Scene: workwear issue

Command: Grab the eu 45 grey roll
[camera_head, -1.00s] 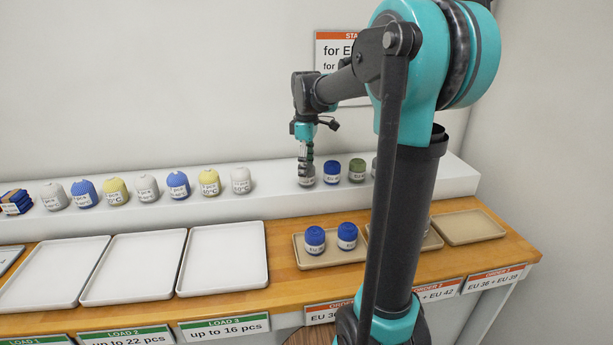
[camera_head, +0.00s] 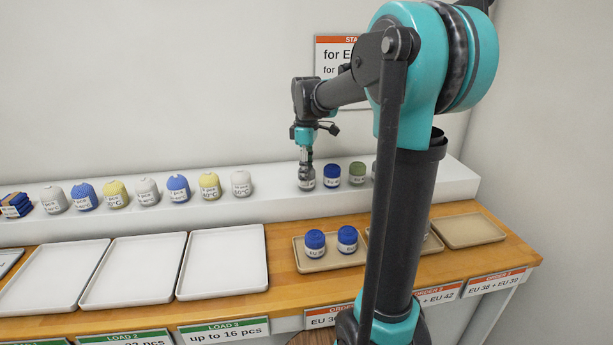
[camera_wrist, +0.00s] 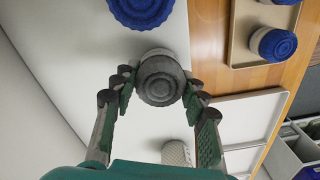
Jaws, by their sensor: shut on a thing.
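The grey roll (camera_wrist: 160,82) with a white label band sits between the fingers of my gripper (camera_wrist: 158,92) in the wrist view. In the head view my gripper (camera_head: 306,171) points down on the white shelf, shut on the grey roll (camera_head: 306,185), which stands at the left end of a short row. The fingers cover much of the roll, and its size print cannot be read. A blue roll (camera_head: 332,176) stands close to its right, and a green roll (camera_head: 357,173) stands beyond that.
Grey, blue and yellow bundles stand along the shelf (camera_head: 275,192) to the left. Two blue rolls (camera_head: 315,243) (camera_head: 347,239) sit on a tan tray (camera_head: 303,262). White trays (camera_head: 222,262) lie empty on the wooden counter. My arm hides part of the shelf's right side.

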